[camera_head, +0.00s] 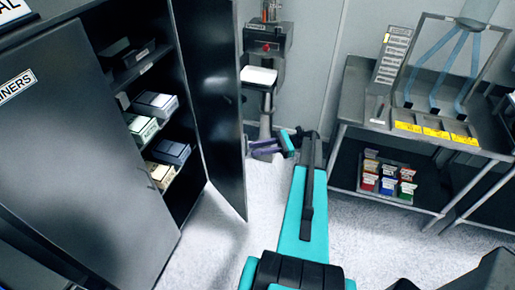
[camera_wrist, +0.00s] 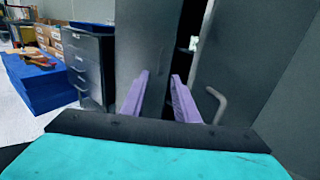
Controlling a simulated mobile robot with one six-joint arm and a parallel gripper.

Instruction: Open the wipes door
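A dark cabinet fills the left of the head view. Its right-hand door (camera_head: 213,95), which I take as the wipes door, stands swung out, with shelves of small boxes (camera_head: 155,104) showing behind it. I see no wipes label on it. My gripper (camera_head: 254,148) is just right of this door's free edge in the head view; whether it touches cannot be told. In the wrist view the two purple fingers of my gripper (camera_wrist: 160,75) are apart with nothing between them. A door with a grey bar handle (camera_wrist: 217,105) is right of the fingers, beside a dark gap.
The closed left door (camera_head: 75,140) has a label ending in "INERS". A grey table (camera_head: 352,105) with a shelf of coloured boxes stands at right. An instrument stand (camera_head: 265,75) is behind my gripper. Pale floor (camera_head: 205,235) is clear before the cabinet.

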